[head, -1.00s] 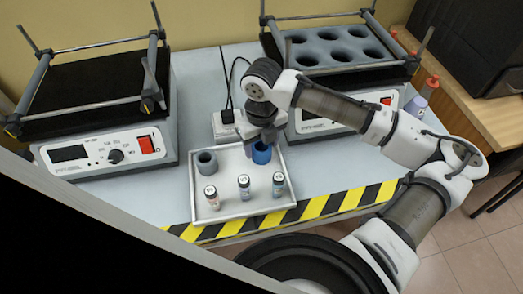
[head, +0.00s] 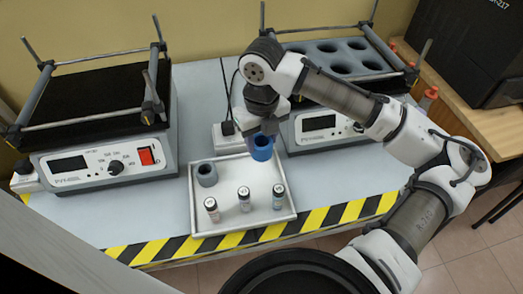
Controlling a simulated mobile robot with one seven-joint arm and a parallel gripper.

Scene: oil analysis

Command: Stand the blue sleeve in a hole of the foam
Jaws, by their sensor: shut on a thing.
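The blue sleeve (head: 261,149) is a short open cylinder, held upright at the back right of the white tray. My gripper (head: 262,133) is shut on it, and the sleeve appears raised a little above the tray. The foam (head: 334,47) is a grey block with several round holes, on the right-hand shaker at the back. My arm crosses in front of its lower left part and hides some of it. The holes that I can see look empty.
The white tray (head: 282,211) also holds a grey sleeve (head: 207,174) and several small capped vials (head: 244,198). A second shaker (head: 98,129) with a black top stands at left. Metal bars and upright posts surround the foam. A power strip (head: 227,138) lies behind the tray.

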